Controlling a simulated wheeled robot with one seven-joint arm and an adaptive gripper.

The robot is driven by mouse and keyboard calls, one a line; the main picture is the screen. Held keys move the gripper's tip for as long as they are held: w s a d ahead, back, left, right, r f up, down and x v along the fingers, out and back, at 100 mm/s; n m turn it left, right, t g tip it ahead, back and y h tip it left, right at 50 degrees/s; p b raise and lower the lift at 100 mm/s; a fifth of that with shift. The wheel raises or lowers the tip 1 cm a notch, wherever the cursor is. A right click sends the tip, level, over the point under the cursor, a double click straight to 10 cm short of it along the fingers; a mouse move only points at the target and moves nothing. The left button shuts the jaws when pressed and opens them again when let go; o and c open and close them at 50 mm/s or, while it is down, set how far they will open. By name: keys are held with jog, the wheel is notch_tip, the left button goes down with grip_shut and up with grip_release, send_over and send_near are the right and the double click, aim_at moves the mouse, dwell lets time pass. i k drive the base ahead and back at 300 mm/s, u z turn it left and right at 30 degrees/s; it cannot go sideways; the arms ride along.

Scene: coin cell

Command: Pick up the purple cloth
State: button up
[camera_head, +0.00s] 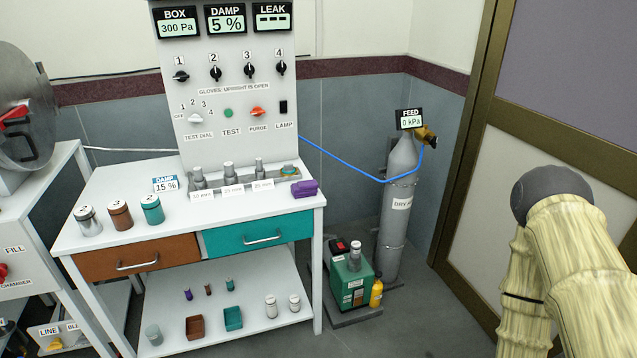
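My arm shows at the right of the picture as pale, ribbed links with a dark grey rounded joint, well to the right of the bench. My gripper is out of the picture, so its state and its distance from the cloth are hidden.
Labelled metal plugs (229,173) stand behind the cloth. Three lidded jars (120,215) stand at the left of the bench. An upright panel (225,120) rises behind. A blue hose (345,166) runs to a gas cylinder (398,205). A green pump (352,280) sits on the floor.

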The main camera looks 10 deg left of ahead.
aim_at(308, 188)
jog(key=u, duration=0.3)
jog(key=i, duration=0.7)
jog(key=u, duration=0.55)
